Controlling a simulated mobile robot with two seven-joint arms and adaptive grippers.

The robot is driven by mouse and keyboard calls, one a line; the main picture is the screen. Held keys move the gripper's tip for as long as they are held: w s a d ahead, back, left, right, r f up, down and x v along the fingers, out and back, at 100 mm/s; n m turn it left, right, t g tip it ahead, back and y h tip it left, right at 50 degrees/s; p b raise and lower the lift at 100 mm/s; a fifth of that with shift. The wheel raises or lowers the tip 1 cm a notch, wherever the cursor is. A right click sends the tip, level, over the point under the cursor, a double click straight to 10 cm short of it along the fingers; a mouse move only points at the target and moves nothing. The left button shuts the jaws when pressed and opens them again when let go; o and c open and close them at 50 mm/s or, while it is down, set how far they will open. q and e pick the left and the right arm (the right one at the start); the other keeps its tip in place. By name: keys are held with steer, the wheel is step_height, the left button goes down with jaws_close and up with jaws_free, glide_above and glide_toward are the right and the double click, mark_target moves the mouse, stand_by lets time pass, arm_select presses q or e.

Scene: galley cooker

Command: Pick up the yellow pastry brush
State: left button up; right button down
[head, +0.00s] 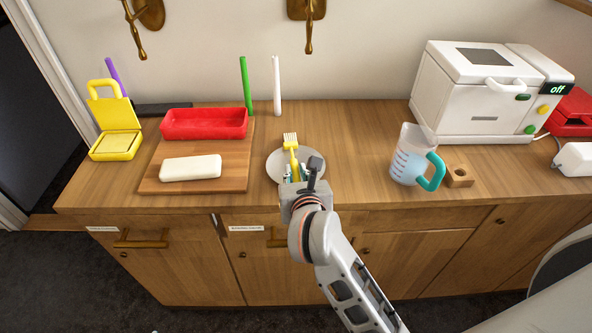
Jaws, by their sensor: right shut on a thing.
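The yellow pastry brush (291,153) is over the round grey plate (276,168) at the middle front of the counter. Its pale bristle end points to the back wall. My right gripper (293,174) reaches in from the lower right and is shut on the lower part of the brush. The gripper hides the brush's near end and part of the plate. I cannot tell whether the brush still touches the plate. My left gripper is not in view.
Left of the plate, a wooden board (239,167) bears a red tray (205,136) and a white block (191,168). A measuring jug (408,163) with a teal handle stands to the right, before a white machine (474,100). Counter between plate and jug is clear.

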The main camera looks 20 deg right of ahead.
arm_select(q)
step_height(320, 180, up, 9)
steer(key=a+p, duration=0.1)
steer(key=p, duration=1)
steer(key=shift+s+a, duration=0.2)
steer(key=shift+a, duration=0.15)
arm_select(e)
step_height(320, 180, up, 20)
steer(key=shift+f, duration=0.2)
stand_by(0.9)
